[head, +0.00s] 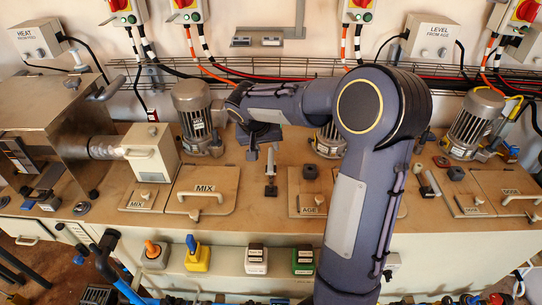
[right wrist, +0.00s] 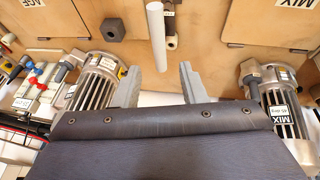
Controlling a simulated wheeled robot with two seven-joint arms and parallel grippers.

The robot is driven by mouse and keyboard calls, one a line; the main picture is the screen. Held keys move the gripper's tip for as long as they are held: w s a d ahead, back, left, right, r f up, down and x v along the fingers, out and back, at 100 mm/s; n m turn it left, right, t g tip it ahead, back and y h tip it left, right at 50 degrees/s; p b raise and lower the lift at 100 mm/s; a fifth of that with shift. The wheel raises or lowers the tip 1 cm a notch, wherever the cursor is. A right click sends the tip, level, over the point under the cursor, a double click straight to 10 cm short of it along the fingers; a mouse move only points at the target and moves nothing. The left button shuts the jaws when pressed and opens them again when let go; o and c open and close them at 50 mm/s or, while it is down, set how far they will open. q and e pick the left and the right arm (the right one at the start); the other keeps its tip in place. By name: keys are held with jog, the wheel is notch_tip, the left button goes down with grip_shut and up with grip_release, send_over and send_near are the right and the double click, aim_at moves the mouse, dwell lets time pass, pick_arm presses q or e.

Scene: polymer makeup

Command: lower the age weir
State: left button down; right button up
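A pale upright rod (head: 271,163) stands on the deck between the MIX and AGE hatches, with a small dark block at its foot. It also shows in the right wrist view (right wrist: 156,35), with a holed block (right wrist: 170,42) beside it. No label on it is readable, so I cannot tell whether it is the age weir's handle. My right gripper (head: 262,149) is over the deck close to this rod. In the right wrist view its two fingers (right wrist: 159,86) are apart and empty, the rod showing beyond the gap. My left gripper is not in view.
The MIX hatch (head: 203,190) and AGE hatch (head: 311,209) lie either side of the rod. Motors (head: 195,115) stand behind. A similar pale rod (head: 433,182) leans farther right, near the DOSE hatch (head: 510,190). My right arm hides part of the deck.

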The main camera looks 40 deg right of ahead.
aim_at(270, 155)
jog(key=p+x, duration=0.1)
jog(key=x, duration=0.6)
jog(key=shift+d+f, duration=0.15)
jog(key=shift+f, duration=0.25)
jog(key=shift+c, duration=0.4)
grip_shut()
